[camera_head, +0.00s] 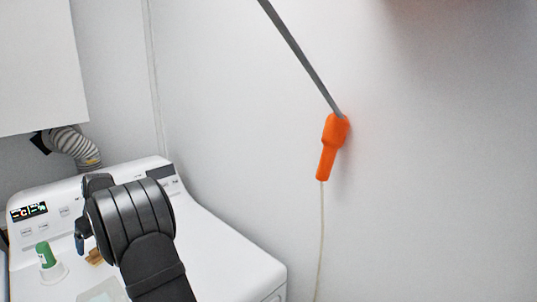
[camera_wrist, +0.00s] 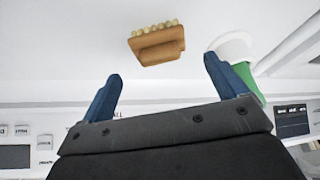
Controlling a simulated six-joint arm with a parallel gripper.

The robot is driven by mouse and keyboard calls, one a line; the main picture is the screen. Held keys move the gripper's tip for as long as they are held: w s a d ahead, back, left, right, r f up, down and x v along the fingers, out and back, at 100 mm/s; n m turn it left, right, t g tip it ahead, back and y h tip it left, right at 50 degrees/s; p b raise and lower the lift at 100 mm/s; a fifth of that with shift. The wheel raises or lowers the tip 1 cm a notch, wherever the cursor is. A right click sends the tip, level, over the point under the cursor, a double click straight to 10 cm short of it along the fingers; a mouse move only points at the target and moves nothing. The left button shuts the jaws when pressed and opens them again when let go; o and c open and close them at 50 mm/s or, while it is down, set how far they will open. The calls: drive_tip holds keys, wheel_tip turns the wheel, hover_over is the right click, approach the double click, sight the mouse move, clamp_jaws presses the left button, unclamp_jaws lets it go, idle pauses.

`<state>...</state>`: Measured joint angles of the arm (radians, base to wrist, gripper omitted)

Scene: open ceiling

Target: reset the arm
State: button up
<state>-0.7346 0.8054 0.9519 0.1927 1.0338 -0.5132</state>
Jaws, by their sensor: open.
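My gripper (camera_wrist: 163,68) shows in the wrist view with its two blue fingers spread apart and nothing between them. A small brown brush (camera_wrist: 158,48) with pale bristles lies beyond the fingertips, apart from them. In the head view, my black arm rises over the white appliance (camera_head: 225,245). A blue finger of my gripper (camera_head: 82,232) shows at the arm's left, and the rest is hidden behind the arm. The brush (camera_head: 95,257) is partly covered there.
A green and white object (camera_head: 46,255) stands on the appliance, left of my gripper; it is also near the right finger in the wrist view (camera_wrist: 242,70). An orange fixture (camera_head: 332,148) with a cord hangs by the wall. A ribbed hose (camera_head: 75,147) runs behind the appliance.

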sight(97, 247)
drive_tip(key=x, duration=0.5)
drive_tip(key=shift+f, duration=0.25)
drive_tip(key=r, duration=0.5)
drive_tip(key=shift+w+d, duration=0.15)
drive_tip(key=shift+d, duration=0.1)
drive_tip(key=w+d+r+m, duration=0.1)
drive_tip(key=w+d+r, duration=0.15)
drive_tip(key=d, duration=0.55)
drive_tip(key=w+d+r+m+t, duration=0.1)
drive_tip(key=d+r+m, duration=0.15)
drive_tip(key=d, duration=0.45)
drive_tip(key=w+d+r, duration=0.2)
drive_tip(key=d+r, duration=0.1)
drive_tip(key=d, duration=0.5)
drive_tip(key=s+d+m+t+h, duration=0.1)
drive_tip(key=s+d+m, duration=0.15)
drive_tip(key=d, duration=0.75)
drive_tip(key=s+d+m+h, duration=0.15)
drive_tip(key=d+m, duration=0.25)
drive_tip(key=d, duration=0.6)
drive_tip(key=s+d+m+t+h, duration=0.15)
drive_tip(key=d+m, duration=0.25)
drive_tip(key=d, duration=0.6)
drive_tip(key=shift+n+g, duration=0.25)
drive_tip(key=shift+n, duration=0.45)
drive_tip(key=shift+a+r, duration=0.1)
drive_tip(key=shift+a, duration=2.2)
drive_tip(key=shift+o, duration=0.4)
